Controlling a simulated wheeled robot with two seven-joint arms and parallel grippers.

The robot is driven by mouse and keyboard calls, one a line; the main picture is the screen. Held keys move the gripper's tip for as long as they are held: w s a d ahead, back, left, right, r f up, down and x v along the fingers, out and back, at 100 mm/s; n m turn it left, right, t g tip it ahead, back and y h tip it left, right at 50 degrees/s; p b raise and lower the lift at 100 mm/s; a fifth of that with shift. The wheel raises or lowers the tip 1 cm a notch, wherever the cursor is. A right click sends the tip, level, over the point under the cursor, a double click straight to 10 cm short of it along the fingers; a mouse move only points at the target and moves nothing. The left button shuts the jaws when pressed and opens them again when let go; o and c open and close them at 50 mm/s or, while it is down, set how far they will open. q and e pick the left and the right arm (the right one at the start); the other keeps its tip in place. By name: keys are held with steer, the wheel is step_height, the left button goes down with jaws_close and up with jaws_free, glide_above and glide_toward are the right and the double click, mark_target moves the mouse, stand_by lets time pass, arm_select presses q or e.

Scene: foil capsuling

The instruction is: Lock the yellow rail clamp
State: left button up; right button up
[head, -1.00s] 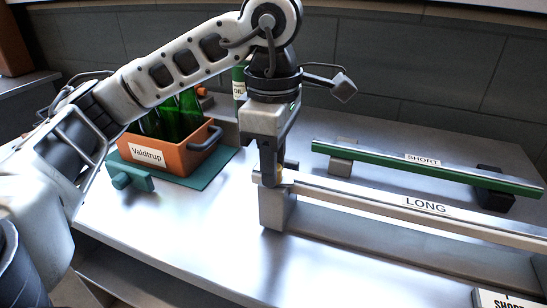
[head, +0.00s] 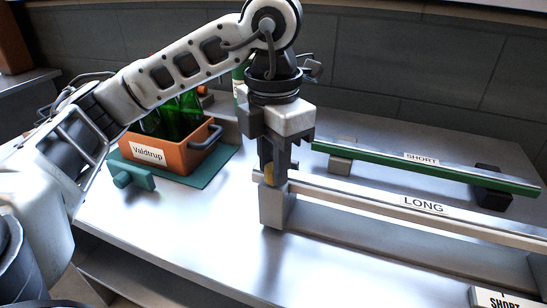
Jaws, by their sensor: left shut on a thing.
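My left gripper (head: 273,172) points down at the left end of the silver rail labelled LONG (head: 400,203). A grey block (head: 276,208) supports that end of the rail. My right gripper does not show.
A green rail labelled SHORT (head: 430,171) lies behind the LONG rail on blocks. An orange crate marked Valdtrup (head: 178,160) with green bottles stands on a teal mat (head: 220,163) at the left. A teal clamp-like piece (head: 133,176) is beside it. The front left bench is clear.

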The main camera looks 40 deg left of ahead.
arm_select(q)
steer(key=shift+r+n, duration=0.15)
steer(key=shift+n, duration=1.15)
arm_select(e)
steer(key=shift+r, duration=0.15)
arm_select(q)
steer(key=shift+n, duration=0.3)
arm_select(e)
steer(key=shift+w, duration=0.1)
arm_select(q)
steer(key=o, duration=1)
step_height(320, 180, up, 16)
steer(key=p, duration=0.6)
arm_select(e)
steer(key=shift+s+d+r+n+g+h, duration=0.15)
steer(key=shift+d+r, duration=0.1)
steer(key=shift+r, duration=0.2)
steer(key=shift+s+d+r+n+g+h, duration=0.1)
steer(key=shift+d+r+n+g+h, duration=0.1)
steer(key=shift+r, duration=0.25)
